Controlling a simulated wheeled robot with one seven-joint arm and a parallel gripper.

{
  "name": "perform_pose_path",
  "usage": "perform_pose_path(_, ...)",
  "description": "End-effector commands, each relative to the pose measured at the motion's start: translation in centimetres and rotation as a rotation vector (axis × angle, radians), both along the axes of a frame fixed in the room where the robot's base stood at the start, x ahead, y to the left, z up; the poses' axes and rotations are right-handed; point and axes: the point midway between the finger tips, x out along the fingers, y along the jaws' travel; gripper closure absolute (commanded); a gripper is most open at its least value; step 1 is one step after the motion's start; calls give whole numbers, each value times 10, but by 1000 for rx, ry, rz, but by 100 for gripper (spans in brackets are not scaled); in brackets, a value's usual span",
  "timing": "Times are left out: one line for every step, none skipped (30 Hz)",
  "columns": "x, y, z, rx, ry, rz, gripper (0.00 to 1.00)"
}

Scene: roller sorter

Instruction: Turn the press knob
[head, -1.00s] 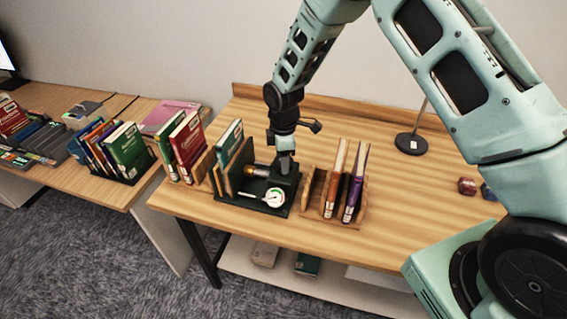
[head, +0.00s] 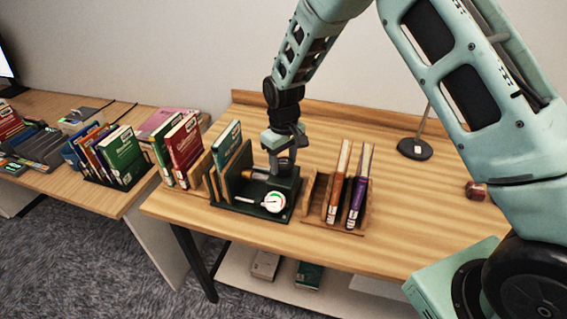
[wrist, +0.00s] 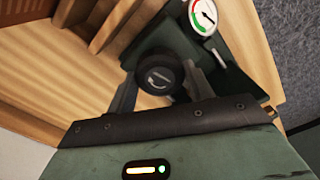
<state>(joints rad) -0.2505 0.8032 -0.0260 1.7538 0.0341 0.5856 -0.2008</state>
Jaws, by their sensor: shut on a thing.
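The press (head: 224,206) is a dark green stand on the wooden table, with a white round gauge (head: 274,202) at its front. The gauge also shows at the top of the wrist view (wrist: 203,16). The press knob (wrist: 159,75) is a round black knob with a white curved arrow on its face. My gripper (head: 282,168) points down over the right part of the press. In the wrist view its two fingers (wrist: 160,92) stand on either side of the knob and are shut on it.
More books (head: 184,150) stand to the left. A black lamp base (head: 414,149) is at the back right. The table between is clear.

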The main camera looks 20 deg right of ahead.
Motion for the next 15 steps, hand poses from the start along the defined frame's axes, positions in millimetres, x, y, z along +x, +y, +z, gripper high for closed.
perform_pose_path(1, 1, 0, 1, -4, -42, 71)
perform_pose_path(1, 1, 0, 1, -4, -68, 71)
perform_pose_path(1, 1, 0, 1, -4, -101, 71)
perform_pose_path(1, 1, 0, 1, -4, -126, 71)
perform_pose_path(1, 0, 0, 1, -4, -150, 71)
perform_pose_path(1, 0, 0, 1, -4, -181, 71)
perform_pose_path(1, 0, 0, 0, -3, -203, 71)
perform_pose_path(1, 0, 0, 1, -3, -224, 71)
perform_pose_path(1, 0, 0, 1, -3, -250, 71)
perform_pose_path(1, 0, 0, 1, -3, -268, 71)
perform_pose_path(1, 0, 0, 0, -3, -285, 71)
perform_pose_path(1, 0, 0, 0, -3, -306, 71)
perform_pose_path(1, 0, 0, 0, -3, -321, 71)
perform_pose_path(1, 0, 1, 0, -3, -336, 71)
perform_pose_path(1, 0, 1, 1, -3, -351, 71)
